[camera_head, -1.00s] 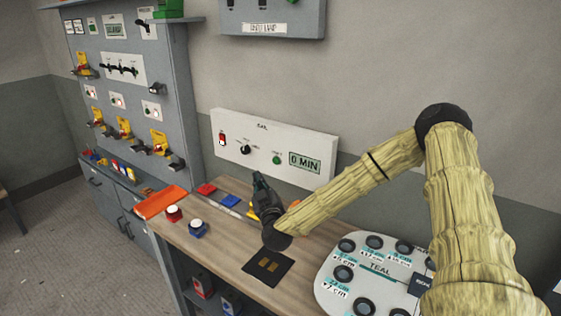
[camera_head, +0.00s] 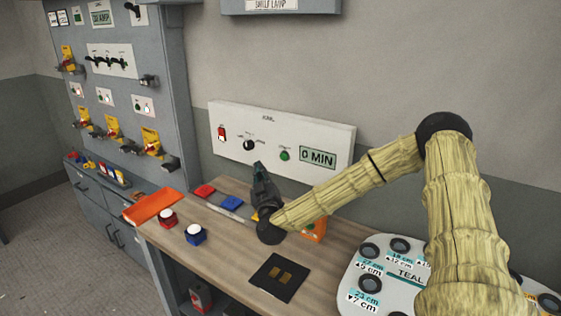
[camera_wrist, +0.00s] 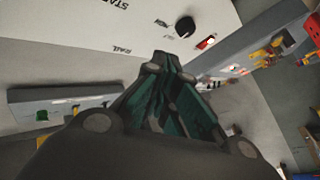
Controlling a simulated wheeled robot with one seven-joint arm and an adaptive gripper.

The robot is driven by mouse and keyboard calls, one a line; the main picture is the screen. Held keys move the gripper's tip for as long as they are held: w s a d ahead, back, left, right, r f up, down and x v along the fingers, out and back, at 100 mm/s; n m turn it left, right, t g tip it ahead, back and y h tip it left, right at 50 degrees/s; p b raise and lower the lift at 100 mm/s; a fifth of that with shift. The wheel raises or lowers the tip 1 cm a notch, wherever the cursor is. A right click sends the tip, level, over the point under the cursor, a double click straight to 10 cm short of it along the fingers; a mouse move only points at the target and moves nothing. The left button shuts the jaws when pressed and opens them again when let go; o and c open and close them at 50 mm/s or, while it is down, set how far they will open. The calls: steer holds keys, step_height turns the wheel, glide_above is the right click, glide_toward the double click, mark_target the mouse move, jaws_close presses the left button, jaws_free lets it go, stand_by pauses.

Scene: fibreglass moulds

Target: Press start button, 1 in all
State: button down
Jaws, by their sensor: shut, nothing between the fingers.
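A white control panel (camera_head: 235,119) is on the wall behind the bench. It carries a green button (camera_head: 284,155), a black knob (camera_head: 248,145), a red switch (camera_head: 221,133) and a display (camera_head: 317,158) reading 0 MIN. My gripper (camera_head: 259,168) is shut and empty, pointing up in front of the panel, below the knob and left of the green button. I cannot tell its exact gap to the panel. In the wrist view my closed fingers (camera_wrist: 165,60) point toward the panel (camera_wrist: 75,30); the knob (camera_wrist: 185,27) and red switch (camera_wrist: 206,42) show, but the green button does not.
On the wooden bench (camera_head: 225,245) are an orange tray (camera_head: 152,206), red (camera_head: 166,219) and blue (camera_head: 195,235) white-topped items, a black mat (camera_head: 278,277) and an orange box (camera_head: 315,231). A teal-labelled board (camera_head: 350,257) is at right. A grey cabinet (camera_head: 175,95) stands left.

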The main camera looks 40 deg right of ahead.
mark_target(284, 157)
steer(key=shift+w+d, duration=0.5)
steer(key=shift+d, duration=0.95)
steer(key=shift+w+d, duration=0.5)
steer(key=shift+d, duration=0.9)
steer(key=shift+w+d, duration=0.5)
steer(key=shift+d, duration=0.95)
steer(key=shift+d+r, duration=0.1)
steer(key=shift+w+d, duration=0.15)
steer(key=shift+d, duration=0.1)
steer(key=shift+w+d, duration=0.15)
steer(key=shift+d, duration=0.25)
steer(key=shift+a, duration=0.2)
steer(key=shift+s+a, duration=0.35)
steer(key=shift+a, duration=0.25)
